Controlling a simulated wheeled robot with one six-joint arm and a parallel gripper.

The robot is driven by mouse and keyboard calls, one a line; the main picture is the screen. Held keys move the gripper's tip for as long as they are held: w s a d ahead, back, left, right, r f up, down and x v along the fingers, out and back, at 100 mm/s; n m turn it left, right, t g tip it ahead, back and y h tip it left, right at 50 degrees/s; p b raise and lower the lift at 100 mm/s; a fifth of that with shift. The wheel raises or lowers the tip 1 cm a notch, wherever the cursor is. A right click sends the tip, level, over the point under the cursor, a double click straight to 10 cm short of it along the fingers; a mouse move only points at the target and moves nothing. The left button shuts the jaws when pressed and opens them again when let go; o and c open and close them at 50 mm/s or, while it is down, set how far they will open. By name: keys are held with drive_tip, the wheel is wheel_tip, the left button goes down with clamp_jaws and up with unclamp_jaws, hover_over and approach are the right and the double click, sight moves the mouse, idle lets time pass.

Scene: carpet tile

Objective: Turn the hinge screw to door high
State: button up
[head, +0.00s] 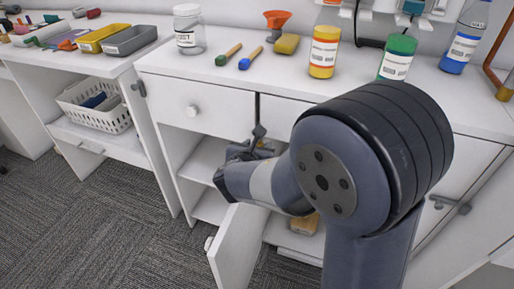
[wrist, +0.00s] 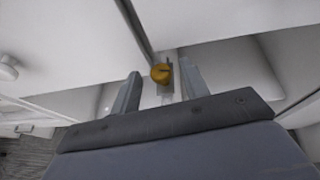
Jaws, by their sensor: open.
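The hinge screw (wrist: 161,73) shows in the wrist view as a small round orange-yellow head with a dark slot, on a grey fitting below the cabinet's front edge. My gripper (wrist: 160,80) is open, with one finger to each side of the screw; I cannot tell whether either finger touches it. In the head view my gripper (head: 258,143) is at the cabinet opening, partly hidden by my own arm. The white cabinet door (head: 240,243) stands open below it.
Bottles, including a yellow one (head: 324,46) and a green-capped one (head: 398,57), stand on the counter above. A white basket (head: 95,105) sits on the left shelf. Carpet at left is clear.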

drive_tip(key=c, duration=0.9)
drive_tip(key=shift+r+m+h+p, duration=0.1)
drive_tip(key=shift+m+h+p, duration=0.2)
drive_tip(key=shift+p, duration=0.1)
drive_tip(key=shift+w+a+r+m+g+h+p, duration=0.1)
drive_tip(key=shift+a+m+g+h+p, duration=0.1)
drive_tip(key=shift+m+h+p, duration=0.3)
drive_tip(key=shift+w+a+m+g+h+p, duration=0.1)
drive_tip(key=shift+m+g+h+p, duration=0.15)
drive_tip(key=shift+h+p, duration=0.3)
drive_tip(key=m+h+p, duration=0.1)
drive_tip(key=m+g+h+p, duration=0.2)
drive_tip(key=shift+w+a+m, duration=0.15)
drive_tip(key=shift+a+m, duration=0.1)
drive_tip(key=shift+m, duration=0.1)
drive_tip(key=m+g+h+p, duration=0.3)
drive_tip(key=shift+w+a+m, duration=0.2)
drive_tip(key=shift+w+m, duration=0.1)
drive_tip(key=shift+w+m+g+h+p, duration=0.15)
drive_tip(key=shift+m+g+h+p, duration=0.2)
drive_tip(key=shift+m+g+p, duration=0.35)
drive_tip(key=shift+w+m+g+h+p, duration=0.1)
drive_tip(key=shift+m+g+h+p, duration=0.25)
drive_tip(key=shift+m+g, duration=0.65)
drive_tip(key=shift+a+f+g, duration=0.1)
drive_tip(key=shift+f+g, duration=0.1)
drive_tip(key=shift+g, duration=0.15)
